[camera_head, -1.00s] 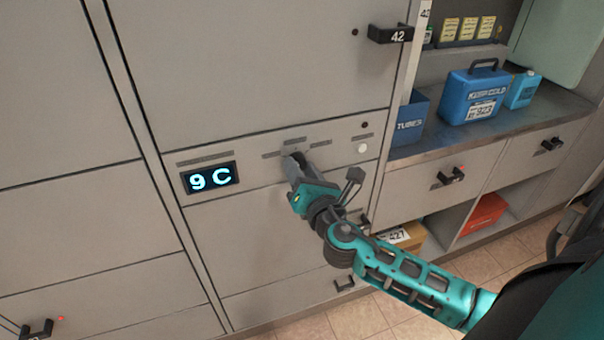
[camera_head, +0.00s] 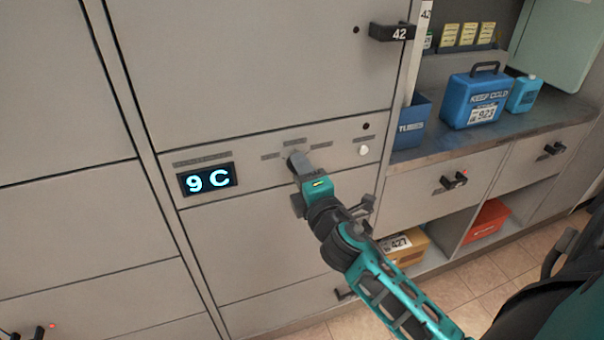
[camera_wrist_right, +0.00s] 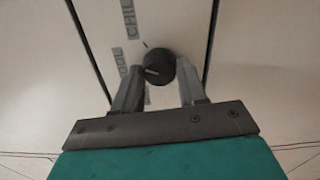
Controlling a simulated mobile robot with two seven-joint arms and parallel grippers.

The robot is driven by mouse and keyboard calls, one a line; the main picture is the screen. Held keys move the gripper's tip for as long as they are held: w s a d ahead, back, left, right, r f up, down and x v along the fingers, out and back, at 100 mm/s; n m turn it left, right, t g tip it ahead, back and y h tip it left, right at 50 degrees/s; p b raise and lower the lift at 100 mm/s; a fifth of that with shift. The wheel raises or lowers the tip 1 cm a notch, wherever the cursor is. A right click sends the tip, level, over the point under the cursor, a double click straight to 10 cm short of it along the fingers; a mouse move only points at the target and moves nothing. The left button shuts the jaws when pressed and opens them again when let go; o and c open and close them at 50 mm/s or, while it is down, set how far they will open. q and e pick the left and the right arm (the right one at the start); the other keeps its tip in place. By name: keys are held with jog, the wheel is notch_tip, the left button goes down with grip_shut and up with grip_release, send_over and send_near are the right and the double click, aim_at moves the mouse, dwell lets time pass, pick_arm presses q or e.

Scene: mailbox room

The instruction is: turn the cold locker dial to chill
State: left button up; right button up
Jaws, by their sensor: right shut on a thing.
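In the head view the dial is mostly hidden behind my right gripper (camera_head: 297,163), which reaches the locker's control strip. My right gripper (camera_wrist_right: 160,84) is shut on the dial, one finger on each side. The display (camera_head: 207,179) left of the dial reads 9 C. My left gripper is not in view.
A white button (camera_head: 364,150) sits right of the dial. To the right, a counter (camera_head: 447,140) carries a blue KEEP COLD box (camera_head: 475,98) and a blue TUBES bin (camera_head: 411,125).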

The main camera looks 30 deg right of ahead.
jog(key=m+p, duration=0.1)
jog(key=m, duration=0.6)
jog(key=shift+m, duration=0.3)
dwell(0.4)
jog(key=o, duration=0.9)
jog(key=shift+o, duration=0.8)
